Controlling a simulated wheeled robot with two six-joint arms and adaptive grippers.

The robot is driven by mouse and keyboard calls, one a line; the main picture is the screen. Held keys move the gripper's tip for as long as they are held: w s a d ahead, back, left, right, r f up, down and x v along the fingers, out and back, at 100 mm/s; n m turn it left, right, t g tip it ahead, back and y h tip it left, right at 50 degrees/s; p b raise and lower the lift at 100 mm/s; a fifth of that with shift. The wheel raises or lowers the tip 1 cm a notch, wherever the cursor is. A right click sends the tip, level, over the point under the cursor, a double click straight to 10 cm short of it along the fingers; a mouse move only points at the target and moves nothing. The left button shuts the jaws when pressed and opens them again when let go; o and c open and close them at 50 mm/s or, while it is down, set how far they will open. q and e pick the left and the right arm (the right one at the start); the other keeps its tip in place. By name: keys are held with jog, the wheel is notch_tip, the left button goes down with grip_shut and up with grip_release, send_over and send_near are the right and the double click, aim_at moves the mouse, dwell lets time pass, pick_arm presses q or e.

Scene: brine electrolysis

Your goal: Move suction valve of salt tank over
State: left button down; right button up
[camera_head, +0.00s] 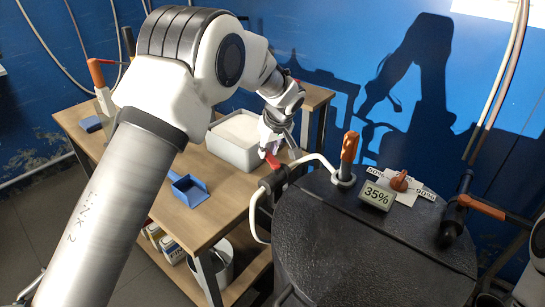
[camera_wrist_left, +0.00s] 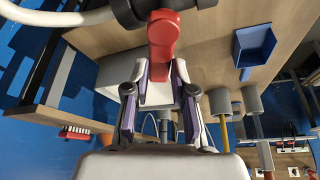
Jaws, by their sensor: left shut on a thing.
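The valve with a red handle (camera_head: 265,184) sits on a black fitting at the left edge of the black salt tank (camera_head: 370,255). My left gripper (camera_head: 270,150) reaches down over the table edge to the handle. In the left wrist view the red handle (camera_wrist_left: 164,42) hangs from the black fitting (camera_wrist_left: 125,12), and its lower end lies between the fingertips of my left gripper (camera_wrist_left: 160,75). The gripper is shut on it. The fingers partly hide the handle's end. My right gripper is not in view.
A white hose (camera_head: 315,158) runs from the valve to an orange-handled fitting (camera_head: 349,148) on the tank lid. A 35% display (camera_head: 378,195) and red knob (camera_head: 400,181) sit there too. A white bin (camera_head: 233,150) and blue scoop (camera_head: 188,190) are on the wooden table (camera_head: 215,215).

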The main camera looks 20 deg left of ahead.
pick_arm(q)
jog(key=shift+s+a+f+n+g+y+b, duration=0.15)
jog(key=shift+s+n+g, duration=0.1)
jog(key=shift+n, duration=0.5)
jog(key=shift+s+a+n+g+y+b, duration=0.15)
jog(key=shift+s+n+g, duration=0.15)
jog(key=shift+n, duration=0.4)
jog(key=shift+s+a+f+n+g+y+b, duration=0.15)
jog(key=shift+s+n+g, duration=0.1)
jog(key=shift+n, duration=0.5)
jog(key=c, duration=1)
grip_release()
jog(key=shift+o, duration=0.2)
notch_tip(320, 180, up, 11)
send_over(276, 163)
jog(key=shift+s, duration=0.1)
